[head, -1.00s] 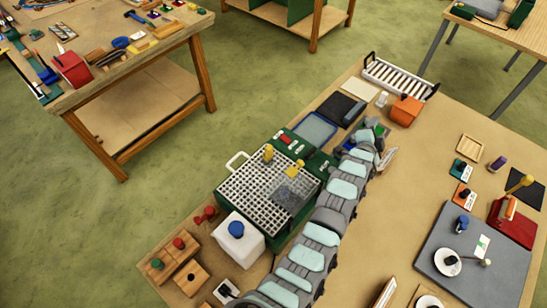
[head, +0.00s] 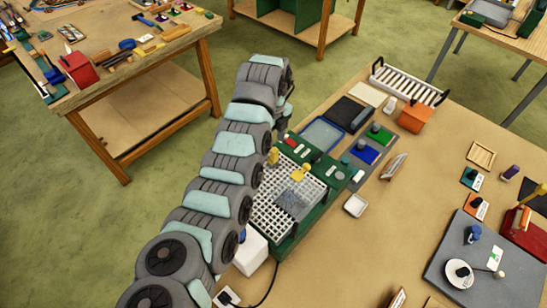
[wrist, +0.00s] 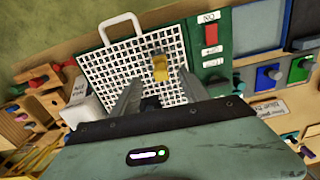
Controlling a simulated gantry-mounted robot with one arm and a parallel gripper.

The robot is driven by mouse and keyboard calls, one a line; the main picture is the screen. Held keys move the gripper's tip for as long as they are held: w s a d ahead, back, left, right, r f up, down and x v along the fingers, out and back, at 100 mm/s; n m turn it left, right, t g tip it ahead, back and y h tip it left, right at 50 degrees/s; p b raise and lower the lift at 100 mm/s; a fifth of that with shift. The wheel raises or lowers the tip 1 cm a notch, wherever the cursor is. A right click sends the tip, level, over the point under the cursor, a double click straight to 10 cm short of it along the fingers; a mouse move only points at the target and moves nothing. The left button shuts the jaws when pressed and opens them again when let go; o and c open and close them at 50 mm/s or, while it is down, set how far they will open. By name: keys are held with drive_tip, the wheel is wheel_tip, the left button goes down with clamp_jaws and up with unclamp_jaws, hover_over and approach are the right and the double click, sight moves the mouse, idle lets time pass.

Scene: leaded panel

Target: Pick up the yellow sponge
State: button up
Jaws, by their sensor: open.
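A small yellow block (wrist: 160,68), which looks like the sponge, sits on the white grid top of a green machine in the wrist view. My fingers are not clear in the head view.
The white grid (wrist: 112,72) has a white handle (wrist: 122,28) at its far edge. A green panel (wrist: 212,75) with switches borders it on the right.

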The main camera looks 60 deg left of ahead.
sight(274, 156)
drive_tip(key=shift+f+p, duration=0.85)
drive_tip(key=shift+f, duration=3.5)
clamp_jaws()
